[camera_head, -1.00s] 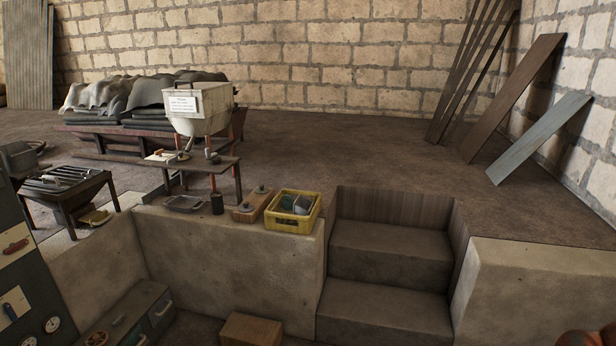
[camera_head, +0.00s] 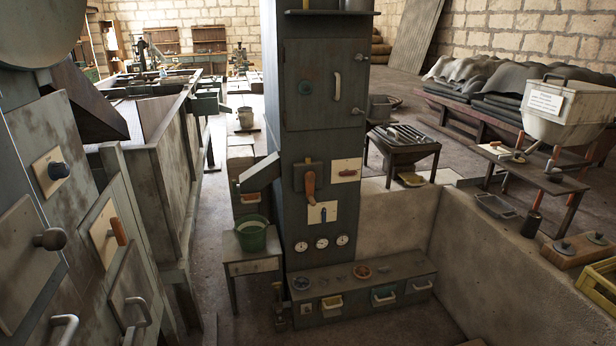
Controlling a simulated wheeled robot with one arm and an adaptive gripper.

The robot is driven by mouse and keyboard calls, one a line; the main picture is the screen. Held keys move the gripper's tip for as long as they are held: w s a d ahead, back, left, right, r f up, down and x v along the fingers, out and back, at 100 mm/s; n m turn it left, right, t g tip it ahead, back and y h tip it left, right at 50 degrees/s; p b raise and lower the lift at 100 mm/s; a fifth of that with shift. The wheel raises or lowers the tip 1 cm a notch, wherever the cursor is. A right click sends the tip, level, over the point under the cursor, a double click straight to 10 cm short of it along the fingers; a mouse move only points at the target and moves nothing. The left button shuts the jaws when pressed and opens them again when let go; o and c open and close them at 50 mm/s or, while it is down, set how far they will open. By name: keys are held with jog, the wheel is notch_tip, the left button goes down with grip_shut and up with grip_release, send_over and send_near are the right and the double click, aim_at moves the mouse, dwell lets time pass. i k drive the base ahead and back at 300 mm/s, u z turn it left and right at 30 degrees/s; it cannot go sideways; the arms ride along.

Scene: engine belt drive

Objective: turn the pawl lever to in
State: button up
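I cannot tell which lever is the pawl lever; no label is readable. A tall grey cabinet (camera_head: 325,130) stands at the centre and bears a brown-handled lever (camera_head: 310,184) pointing down. Below it is a small dark lever on a white plate (camera_head: 323,213), above a row of gauges (camera_head: 321,243). On the grey machine at the left, an orange-brown handle (camera_head: 118,231) sticks out of a pale plate. My gripper is not in view.
A low drawer unit (camera_head: 365,286) stands before the cabinet. A green bucket (camera_head: 252,233) sits on a small table (camera_head: 252,267) beside it. A stone ledge (camera_head: 480,260) bounds the right. Some dark floor (camera_head: 400,325) shows at the front.

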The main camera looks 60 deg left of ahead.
aim_at(346, 172)
jog(key=u, duration=1.8)
jog(key=i, duration=1.45)
jog(key=u, duration=0.7)
jog(key=i, duration=0.75)
jog(key=u, duration=0.6)
